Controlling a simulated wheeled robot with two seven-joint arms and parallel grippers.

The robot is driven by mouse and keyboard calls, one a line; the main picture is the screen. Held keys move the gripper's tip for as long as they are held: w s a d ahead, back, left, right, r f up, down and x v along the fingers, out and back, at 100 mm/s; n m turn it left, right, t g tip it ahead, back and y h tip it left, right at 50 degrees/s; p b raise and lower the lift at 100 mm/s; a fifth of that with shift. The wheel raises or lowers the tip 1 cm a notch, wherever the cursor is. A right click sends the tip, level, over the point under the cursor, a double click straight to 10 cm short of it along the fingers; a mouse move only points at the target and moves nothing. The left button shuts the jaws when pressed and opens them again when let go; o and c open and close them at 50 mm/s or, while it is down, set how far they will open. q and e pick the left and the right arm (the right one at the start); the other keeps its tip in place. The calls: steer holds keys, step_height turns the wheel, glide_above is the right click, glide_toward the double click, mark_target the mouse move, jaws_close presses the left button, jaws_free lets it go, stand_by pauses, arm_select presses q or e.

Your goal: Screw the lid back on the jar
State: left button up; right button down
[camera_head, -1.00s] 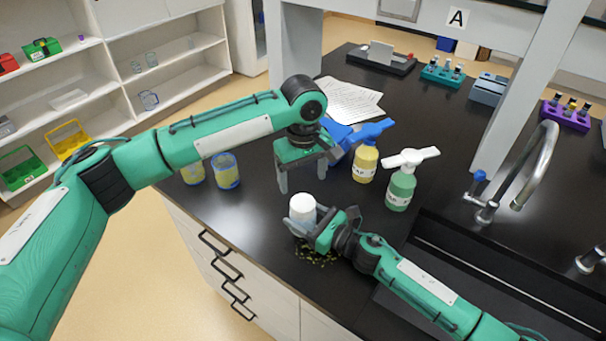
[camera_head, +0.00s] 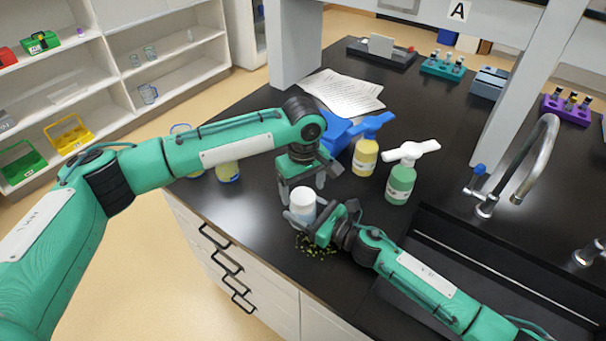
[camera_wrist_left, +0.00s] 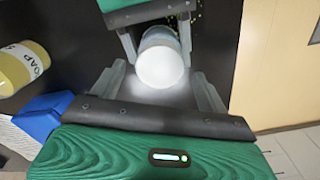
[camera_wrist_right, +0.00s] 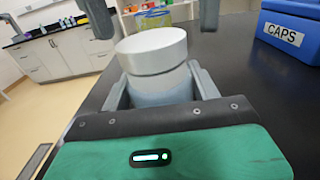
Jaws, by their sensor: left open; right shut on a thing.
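The jar (camera_wrist_right: 163,86) stands upright on the dark bench, with the white lid (camera_wrist_right: 152,50) resting on its top. The lid also shows in the head view (camera_head: 302,194) and from above in the left wrist view (camera_wrist_left: 161,67). I cannot tell whether its thread is engaged. My right gripper (camera_head: 309,215) is shut on the jar's body from the right. My left gripper (camera_head: 302,187) points down over the jar. It is open, its fingers on either side of the lid and apart from it, as the right wrist view shows.
Small green-yellow bits (camera_head: 316,246) lie by the jar. A yellow soap bottle (camera_head: 365,157) and a green bottle (camera_head: 400,184) stand behind it to the right. A blue box labelled CAPS (camera_wrist_right: 288,36) is close by. The sink tap (camera_head: 530,170) is farther right.

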arm_select(q)
steer(key=shift+f, duration=0.95)
steer(key=c, duration=1.1)
